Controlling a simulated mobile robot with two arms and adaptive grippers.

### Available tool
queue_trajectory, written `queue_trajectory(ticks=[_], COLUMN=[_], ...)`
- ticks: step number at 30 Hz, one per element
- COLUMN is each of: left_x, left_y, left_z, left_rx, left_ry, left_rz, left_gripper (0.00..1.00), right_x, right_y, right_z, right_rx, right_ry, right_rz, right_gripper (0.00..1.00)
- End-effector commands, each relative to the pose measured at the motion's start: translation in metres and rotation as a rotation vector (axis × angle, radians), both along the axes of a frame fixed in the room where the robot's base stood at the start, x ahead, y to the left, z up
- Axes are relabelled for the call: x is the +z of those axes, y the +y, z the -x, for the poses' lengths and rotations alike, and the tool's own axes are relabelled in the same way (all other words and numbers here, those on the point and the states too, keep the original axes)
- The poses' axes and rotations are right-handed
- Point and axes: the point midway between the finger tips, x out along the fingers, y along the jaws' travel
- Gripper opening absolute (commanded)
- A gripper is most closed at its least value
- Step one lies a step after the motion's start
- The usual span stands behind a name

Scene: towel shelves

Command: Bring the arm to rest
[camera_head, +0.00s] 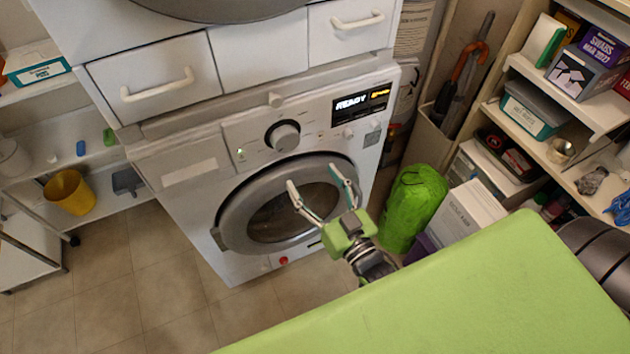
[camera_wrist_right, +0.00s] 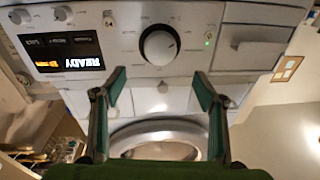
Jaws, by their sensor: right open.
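My right gripper (camera_head: 322,203) is open and empty in front of the door of a white washing machine (camera_head: 190,222). Its two fingers stand wide apart before the round grey-rimmed door (camera_head: 237,222), which looks shut. In the right wrist view the open fingers (camera_wrist_right: 160,100) frame the machine's front, with nothing between them. The control panel has a round knob (camera_head: 284,136) and a lit display (camera_head: 362,102) reading READY. My left gripper is in neither view.
A green bag (camera_head: 412,207) stands on the floor right of the machine. Shelves with boxes (camera_head: 583,68) line the right side. A yellow bucket (camera_head: 69,192) sits on a low shelf at left. A large green surface (camera_head: 470,300) fills the lower right. Tiled floor at lower left is clear.

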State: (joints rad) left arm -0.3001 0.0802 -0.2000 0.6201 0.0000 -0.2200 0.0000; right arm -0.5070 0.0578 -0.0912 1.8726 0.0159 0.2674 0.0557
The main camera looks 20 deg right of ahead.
Motion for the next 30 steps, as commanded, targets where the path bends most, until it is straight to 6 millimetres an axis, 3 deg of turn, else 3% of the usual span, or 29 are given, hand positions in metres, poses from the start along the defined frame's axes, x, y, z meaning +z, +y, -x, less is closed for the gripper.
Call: queue_trajectory(ticks=[14,17,20,22,26,30], left_x=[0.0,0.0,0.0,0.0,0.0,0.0], left_y=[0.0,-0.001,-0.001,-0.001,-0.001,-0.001], left_z=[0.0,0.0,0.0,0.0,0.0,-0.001], left_rx=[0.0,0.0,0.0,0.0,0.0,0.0], left_ry=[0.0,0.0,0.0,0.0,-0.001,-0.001], left_rz=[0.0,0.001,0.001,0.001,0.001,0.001], left_gripper=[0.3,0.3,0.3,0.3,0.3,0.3], right_x=[0.0,-0.009,-0.042,-0.082,-0.176,-0.274], right_y=[0.0,0.0,0.002,0.004,0.007,0.006], right_z=[0.0,0.0,0.002,0.007,0.03,0.075], right_rx=[0.0,0.001,0.005,0.012,0.029,0.048], right_ry=[0.001,0.018,0.087,0.171,0.377,0.609], right_rz=[0.0,0.003,0.013,0.027,0.061,0.105], right_gripper=[0.65,0.65,0.65,0.65,0.65,0.65])
